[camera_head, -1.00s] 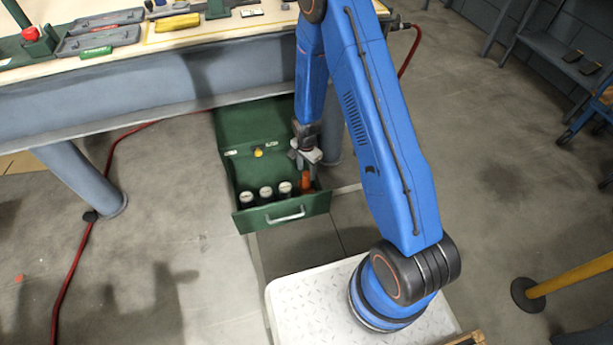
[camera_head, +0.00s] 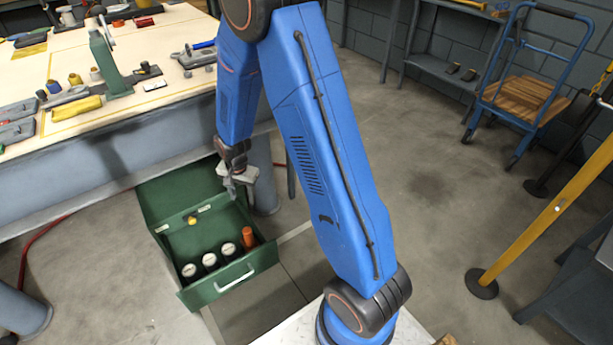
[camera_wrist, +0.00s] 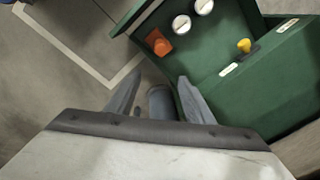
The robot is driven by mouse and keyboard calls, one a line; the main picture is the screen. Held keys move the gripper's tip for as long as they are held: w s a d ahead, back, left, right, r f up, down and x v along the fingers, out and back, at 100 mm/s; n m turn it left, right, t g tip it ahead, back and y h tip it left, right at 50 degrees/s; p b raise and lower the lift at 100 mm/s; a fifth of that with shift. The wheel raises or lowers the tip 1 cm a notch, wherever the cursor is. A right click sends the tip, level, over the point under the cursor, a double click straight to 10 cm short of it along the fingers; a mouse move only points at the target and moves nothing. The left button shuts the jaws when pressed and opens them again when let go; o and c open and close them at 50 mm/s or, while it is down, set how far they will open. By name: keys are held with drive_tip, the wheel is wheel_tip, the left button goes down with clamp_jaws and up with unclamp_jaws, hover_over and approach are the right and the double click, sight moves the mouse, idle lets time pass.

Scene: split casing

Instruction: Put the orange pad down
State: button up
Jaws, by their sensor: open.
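In the wrist view the orange pad (camera_wrist: 158,43) is at the upper middle, apart from the fingers. My gripper (camera_head: 229,187) is open and empty, raised above the drawer's right rear side. In the wrist view the two fingers of my gripper (camera_wrist: 157,92) are spread with nothing held between them.
A small yellow piece (camera_head: 192,220) sits further back. The workbench (camera_head: 150,50) edge is close behind my arm.

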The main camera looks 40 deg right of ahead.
drive_tip(key=s+d+r+n+t, duration=0.1)
drive_tip(key=s+d+r+n, duration=0.1)
drive_tip(key=s+r, duration=0.65)
drive_tip(key=s+d+r+n+t, duration=0.1)
drive_tip(key=s+r+n, duration=0.15)
drive_tip(key=r, duration=1.15)
drive_tip(key=s+d+r+n+t, duration=0.1)
drive_tip(key=s+r, duration=0.4)
drive_tip(key=s, duration=0.5)
drive_tip(key=s+d+r+n, duration=0.1)
drive_tip(key=s+r+n, duration=0.3)
drive_tip(key=s, duration=0.7)
drive_tip(key=shift+s+d+r+t, duration=0.3)
drive_tip(key=shift+r+t, duration=0.1)
drive_tip(key=shift+r, duration=0.45)
drive_tip(key=shift+o, duration=0.4)
drive_tip(key=shift+n, duration=0.25)
